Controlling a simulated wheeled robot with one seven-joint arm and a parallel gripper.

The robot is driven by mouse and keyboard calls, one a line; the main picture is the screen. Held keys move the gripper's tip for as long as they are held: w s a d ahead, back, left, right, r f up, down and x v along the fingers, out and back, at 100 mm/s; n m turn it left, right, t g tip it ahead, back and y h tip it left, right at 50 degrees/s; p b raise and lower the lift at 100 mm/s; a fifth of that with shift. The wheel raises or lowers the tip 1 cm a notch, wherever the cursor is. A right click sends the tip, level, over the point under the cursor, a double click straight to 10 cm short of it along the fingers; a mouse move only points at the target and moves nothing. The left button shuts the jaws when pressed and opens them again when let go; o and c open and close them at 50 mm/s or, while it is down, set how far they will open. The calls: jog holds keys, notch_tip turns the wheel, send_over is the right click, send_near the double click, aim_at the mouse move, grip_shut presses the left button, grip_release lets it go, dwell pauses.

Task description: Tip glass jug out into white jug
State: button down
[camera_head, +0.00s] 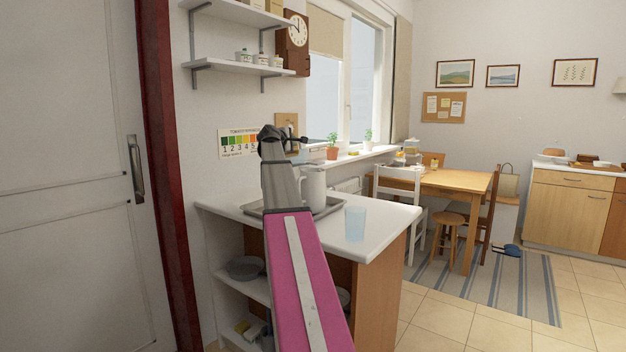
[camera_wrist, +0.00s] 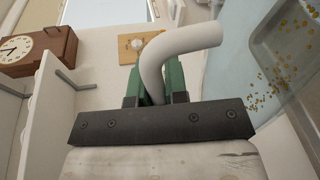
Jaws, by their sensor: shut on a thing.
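My gripper (camera_wrist: 156,84) is shut on a pale curved handle (camera_wrist: 185,38) in the wrist view, between its green fingers. The handle seems to belong to the glass jug (camera_wrist: 228,70), whose pale blue see-through side fills the right of that view. Golden-brown specks show at the far right there; I cannot tell whether they are inside it. The white jug (camera_head: 315,184) stands upright on the tray, just right of my arm and below my gripper.
A grey tray (camera_head: 333,207) lies on the white counter (camera_head: 374,243). A light blue tumbler (camera_head: 355,223) stands near the counter's front right. Wall shelves (camera_head: 240,68) and a clock (camera_head: 297,30) are above left. Potted plants (camera_head: 332,150) line the windowsill.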

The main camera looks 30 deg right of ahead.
jog(key=shift+w+a+f+n, duration=0.3)
jog(key=shift+w+a+n, duration=0.15)
jog(key=shift+w, duration=0.2)
jog(key=shift+w+a+f+n, duration=0.25)
jog(key=shift+w+a+n, duration=0.2)
jog(key=shift+w, duration=0.15)
jog(key=shift+w+a+n+g+h+b, duration=0.15)
jog(key=shift+w+n+g+h+b, duration=0.15)
jog(key=shift+n+h+b, duration=0.1)
jog(key=shift+w+a+f+n, duration=0.15)
jog(key=shift+f+n, duration=0.25)
jog(key=shift+f, duration=0.1)
jog(key=shift+w+a+f+n, duration=0.1)
jog(key=shift+f+n, duration=0.3)
jog(key=shift+f, duration=0.05)
jog(key=shift+w+n+h, duration=0.15)
jog(key=shift+n+h, duration=0.15)
jog(key=shift+n, duration=0.1)
jog(key=shift+w+a+f+n+g+b, duration=0.1)
jog(key=shift+a+f+n+g+b, duration=0.15)
jog(key=shift+n, duration=0.25)
jog(key=w+a+f+n+h+b, duration=0.1)
jog(key=w+f+n, duration=0.1)
jog(key=f+n, duration=0.2)
jog(key=w+a+f+n+h+b, duration=0.1)
jog(key=f+n, duration=0.3)
jog(key=f, duration=0.4)
jog(key=shift+w+a, duration=0.4)
jog(key=shift+w, duration=0.25)
jog(key=shift+f, duration=0.1)
